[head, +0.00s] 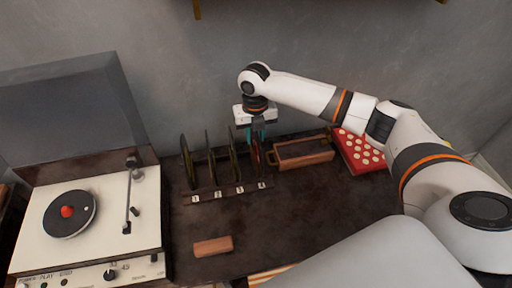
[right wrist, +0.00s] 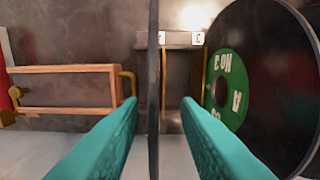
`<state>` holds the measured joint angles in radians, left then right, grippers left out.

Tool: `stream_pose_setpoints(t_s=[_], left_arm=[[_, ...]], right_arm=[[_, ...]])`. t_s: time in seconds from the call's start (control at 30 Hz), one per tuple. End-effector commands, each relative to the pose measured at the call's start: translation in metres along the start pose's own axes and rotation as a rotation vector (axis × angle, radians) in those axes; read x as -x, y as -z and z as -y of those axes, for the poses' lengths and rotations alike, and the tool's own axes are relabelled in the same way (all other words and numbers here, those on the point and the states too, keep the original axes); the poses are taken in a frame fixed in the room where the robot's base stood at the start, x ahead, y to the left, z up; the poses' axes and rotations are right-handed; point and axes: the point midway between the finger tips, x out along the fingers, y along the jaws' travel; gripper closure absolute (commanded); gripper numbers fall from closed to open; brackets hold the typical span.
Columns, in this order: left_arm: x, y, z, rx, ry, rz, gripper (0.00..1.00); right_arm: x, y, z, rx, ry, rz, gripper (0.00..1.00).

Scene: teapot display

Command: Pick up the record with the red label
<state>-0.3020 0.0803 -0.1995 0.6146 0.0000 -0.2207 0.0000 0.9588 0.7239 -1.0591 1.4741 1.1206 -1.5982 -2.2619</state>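Several records stand upright in a dark rack (head: 225,191) with slots numbered 1 to 4, seen nearly edge-on in the head view. My right gripper (head: 256,134) is above the slot 4 record (head: 256,157). In the right wrist view, my open teal fingers (right wrist: 160,100) stand on either side of a thin dark record edge (right wrist: 153,60), with gaps on both sides. That record's label is hidden. A black record with a green label (right wrist: 228,90) stands to the right there. No red label shows on the racked records. My left gripper is out of view.
A turntable (head: 100,240) at left holds a small black disc with a red centre (head: 67,211); its lid is raised. A wooden frame with yellow handles (head: 305,161) and a red white-dotted box (head: 352,160) stand right of the rack. A wooden block (head: 213,246) lies in front.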

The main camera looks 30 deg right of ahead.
Motion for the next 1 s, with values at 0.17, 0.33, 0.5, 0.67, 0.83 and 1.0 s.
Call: stream_pose_setpoints(t_s=[0.17,0.33,0.5,0.67,0.83,1.0], left_arm=[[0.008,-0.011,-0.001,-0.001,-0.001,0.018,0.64],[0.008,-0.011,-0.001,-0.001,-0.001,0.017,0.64],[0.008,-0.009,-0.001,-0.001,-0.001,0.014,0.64],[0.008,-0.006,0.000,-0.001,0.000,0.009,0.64],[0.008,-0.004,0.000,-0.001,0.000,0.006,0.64],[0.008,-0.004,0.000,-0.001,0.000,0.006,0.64]], right_arm=[[-0.025,-0.003,-0.002,0.000,-0.001,0.002,0.71],[-0.034,-0.003,-0.002,0.000,0.000,0.000,0.71],[-0.034,-0.003,-0.002,0.000,0.000,0.000,0.73],[-0.033,-0.003,-0.002,0.000,0.000,-0.001,0.99],[-0.033,-0.003,-0.002,0.000,0.000,-0.001,1.00],[-0.032,-0.003,-0.002,0.000,0.000,-0.001,1.00]])
